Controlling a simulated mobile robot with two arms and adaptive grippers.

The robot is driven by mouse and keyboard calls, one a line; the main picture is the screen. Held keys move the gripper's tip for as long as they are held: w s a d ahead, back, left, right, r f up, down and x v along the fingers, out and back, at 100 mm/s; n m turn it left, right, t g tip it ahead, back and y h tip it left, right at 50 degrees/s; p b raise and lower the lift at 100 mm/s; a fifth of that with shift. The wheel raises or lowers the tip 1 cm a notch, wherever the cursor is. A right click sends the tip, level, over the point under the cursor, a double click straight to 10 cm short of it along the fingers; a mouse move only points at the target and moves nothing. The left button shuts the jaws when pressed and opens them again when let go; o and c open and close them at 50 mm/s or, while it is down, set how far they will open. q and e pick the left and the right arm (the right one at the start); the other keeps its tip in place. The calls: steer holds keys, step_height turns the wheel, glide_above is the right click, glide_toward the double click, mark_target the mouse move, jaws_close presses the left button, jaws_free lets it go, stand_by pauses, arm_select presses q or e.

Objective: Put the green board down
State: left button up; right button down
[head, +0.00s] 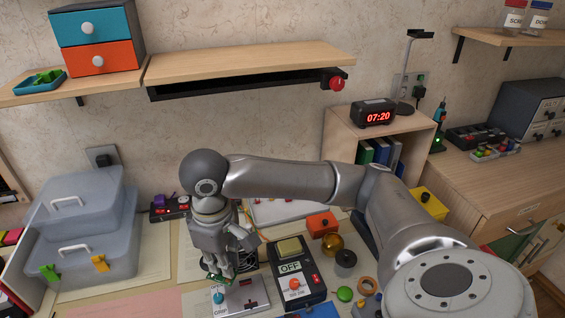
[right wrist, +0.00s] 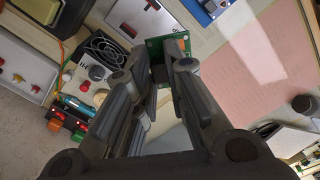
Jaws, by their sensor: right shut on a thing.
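The green board (right wrist: 153,47) is between the fingertips of my right gripper (right wrist: 166,66) in the right wrist view. Part of it is hidden by the fingers. In the head view my right gripper (head: 222,272) points down over the desk, shut on the board, just above or at a white panel (head: 240,296) with a blue knob. I cannot tell whether the board touches anything below. My left gripper is not in view.
A black box marked OFF (head: 290,270) stands right of the gripper. A black fan (right wrist: 104,48) is close by in the wrist view. Clear plastic boxes (head: 80,225) stand at the left. A pink sheet (head: 135,303) lies on the desk's front left, mostly bare.

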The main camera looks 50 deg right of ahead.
steer(key=w+d+n+b, duration=0.2)
steer(key=w+d+n, duration=0.3)
steer(key=n, duration=0.3)
steer(key=n+b, duration=0.1)
steer(key=n, duration=1.2)
glide_above(265, 216)
steer(key=a, duration=0.1)
steer(key=f, duration=1)
steer(key=shift+s+f, duration=0.2)
steer(key=shift+s, duration=0.05)
steer(key=shift+w+d+f, duration=0.35)
steer(key=shift+d+f, duration=0.25)
steer(key=shift+f, duration=0.25)
step_height(265, 216, down, 2)
steer(key=shift+f, duration=0.45)
